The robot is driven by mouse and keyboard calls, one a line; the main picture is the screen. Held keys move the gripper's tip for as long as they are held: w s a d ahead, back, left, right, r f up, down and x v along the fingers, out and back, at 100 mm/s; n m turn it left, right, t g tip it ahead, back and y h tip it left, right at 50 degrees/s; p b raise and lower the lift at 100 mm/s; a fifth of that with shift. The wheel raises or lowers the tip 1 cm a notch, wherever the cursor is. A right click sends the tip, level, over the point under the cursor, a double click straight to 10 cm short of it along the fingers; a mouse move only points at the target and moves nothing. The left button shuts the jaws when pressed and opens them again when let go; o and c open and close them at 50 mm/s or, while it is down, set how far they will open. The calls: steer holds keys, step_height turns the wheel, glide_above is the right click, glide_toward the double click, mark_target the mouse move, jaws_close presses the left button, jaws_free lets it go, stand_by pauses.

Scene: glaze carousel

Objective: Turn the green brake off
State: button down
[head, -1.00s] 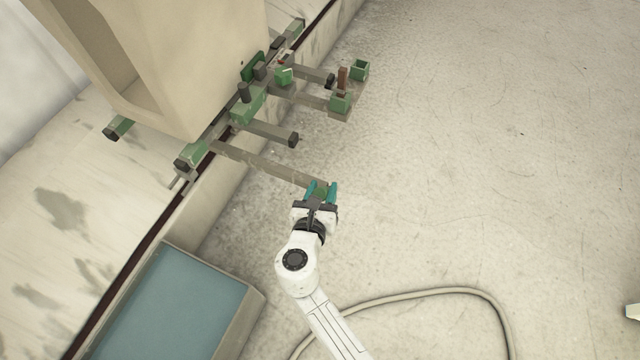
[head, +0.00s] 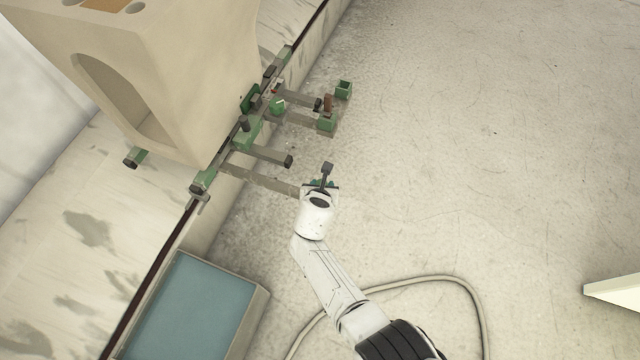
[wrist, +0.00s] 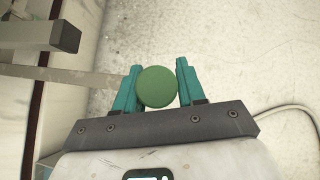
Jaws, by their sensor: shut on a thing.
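The green brake is a long grey lever (head: 262,179) sticking out from the machine's rail over the floor. Its round green knob (wrist: 157,87) shows in the wrist view, between two teal fingers. My gripper (wrist: 158,88) is shut on this knob, one finger on each side. The lever also shows in the wrist view (wrist: 85,76), running left from the knob. In the head view my gripper (head: 320,184) is at the lever's outer end, and my wrist hides the knob.
A shorter grey bar with a dark end (head: 288,161) lies just beyond the lever. Further back are more bars with green boxes (head: 326,123). A large beige housing (head: 190,80) stands at left. A blue-topped box (head: 195,310) is at lower left, a hose (head: 450,281) at lower right.

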steer(key=shift+w+d+g+p, duration=0.2)
steer(key=shift+w+g+p, duration=0.2)
steer(key=shift+p, duration=0.2)
steer(key=c, duration=0.8)
jaws_free()
steer(key=shift+o, duration=0.2)
steer(key=d+p+v, duration=0.1)
steer(key=p+v, duration=0.7)
steer(key=v, duration=0.2)
steer(key=shift+s+a+r, duration=0.15)
steer(key=shift+a+r, duration=0.25)
